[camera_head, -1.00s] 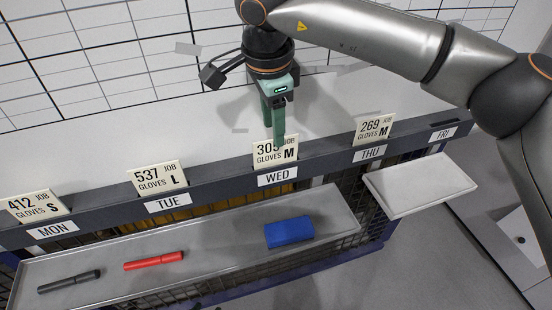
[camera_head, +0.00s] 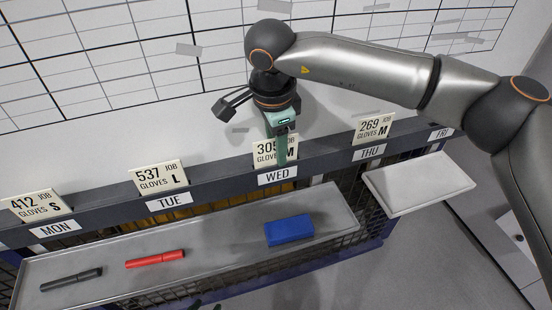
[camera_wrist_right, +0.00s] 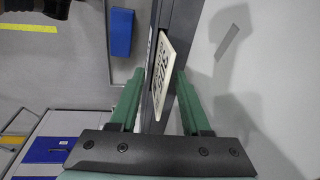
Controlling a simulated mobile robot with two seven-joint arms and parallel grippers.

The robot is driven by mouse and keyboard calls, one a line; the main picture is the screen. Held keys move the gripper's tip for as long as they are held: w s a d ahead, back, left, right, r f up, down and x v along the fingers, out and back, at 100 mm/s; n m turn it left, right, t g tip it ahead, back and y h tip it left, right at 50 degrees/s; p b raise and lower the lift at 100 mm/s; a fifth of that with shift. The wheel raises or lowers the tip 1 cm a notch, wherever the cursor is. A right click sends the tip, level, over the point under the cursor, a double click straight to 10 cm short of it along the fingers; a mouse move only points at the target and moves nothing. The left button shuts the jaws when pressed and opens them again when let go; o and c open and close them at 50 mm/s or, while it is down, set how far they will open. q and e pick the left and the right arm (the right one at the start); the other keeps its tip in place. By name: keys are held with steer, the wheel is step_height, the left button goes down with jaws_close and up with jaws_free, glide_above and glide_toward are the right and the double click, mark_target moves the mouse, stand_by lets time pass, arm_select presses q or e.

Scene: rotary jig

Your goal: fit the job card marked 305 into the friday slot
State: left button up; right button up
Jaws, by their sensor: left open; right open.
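The job card marked 305 (camera_head: 263,152) stands upright in the rail above the WED label. It also shows edge-on in the right wrist view (camera_wrist_right: 170,62). My right gripper (camera_head: 280,157) is lowered over this card. In the right wrist view its green fingers (camera_wrist_right: 159,78) are open, one on each side of the card, with gaps left. The FRI label (camera_head: 441,134) is at the right end of the rail, and no card stands above it.
Cards 412 (camera_head: 38,206), 537 (camera_head: 158,177) and 269 (camera_head: 372,128) stand above MON, TUE and THU. The grey tray (camera_head: 215,238) in front holds a black marker (camera_head: 70,280), a red marker (camera_head: 155,259) and a blue block (camera_head: 289,230). An empty pale tray (camera_head: 419,184) sits at right.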

steer(key=shift+f, duration=0.2)
steer(key=shift+c, duration=0.3)
jaws_close()
steer(key=shift+r, duration=0.1)
stand_by(0.4)
